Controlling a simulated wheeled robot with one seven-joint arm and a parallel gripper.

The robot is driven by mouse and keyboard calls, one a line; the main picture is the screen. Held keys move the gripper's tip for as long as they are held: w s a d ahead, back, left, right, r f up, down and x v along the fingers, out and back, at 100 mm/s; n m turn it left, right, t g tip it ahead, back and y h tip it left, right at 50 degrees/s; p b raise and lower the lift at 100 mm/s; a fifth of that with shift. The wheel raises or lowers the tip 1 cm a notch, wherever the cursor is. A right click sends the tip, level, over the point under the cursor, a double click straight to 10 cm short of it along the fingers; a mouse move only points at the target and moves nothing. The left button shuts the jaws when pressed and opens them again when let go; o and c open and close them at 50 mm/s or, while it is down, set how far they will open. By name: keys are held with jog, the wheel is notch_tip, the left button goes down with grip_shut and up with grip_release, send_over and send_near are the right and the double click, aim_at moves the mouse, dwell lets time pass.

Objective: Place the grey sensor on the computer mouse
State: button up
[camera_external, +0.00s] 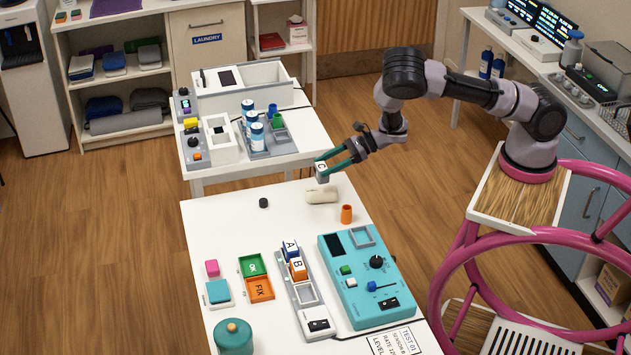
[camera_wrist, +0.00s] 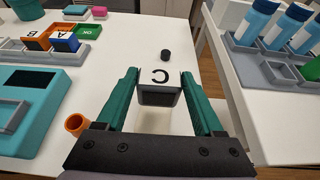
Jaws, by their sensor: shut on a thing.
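My gripper (camera_external: 326,166) has green fingers and is shut on a small grey block with a white top marked C (camera_external: 321,174), taken to be the grey sensor. It is held above the far part of the white table. In the wrist view the block (camera_wrist: 159,94) sits between the fingertips (camera_wrist: 160,88). A cream, rounded object (camera_external: 322,196) lies on the table just below the block. It may be the computer mouse, but its shape is not clear. In the wrist view it is mostly hidden behind the block and between the fingers.
An orange cup (camera_external: 346,214) stands right of the cream object, and a small black cylinder (camera_external: 263,202) to its left. A grey tray (camera_external: 305,294) holds blocks A and B beside a teal device (camera_external: 350,296). The table's far left is clear.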

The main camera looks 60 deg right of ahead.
jog(key=shift+f, duration=1.85)
jog(key=shift+f, duration=0.1)
jog(key=o, duration=1.4)
jog(key=shift+o, duration=0.2)
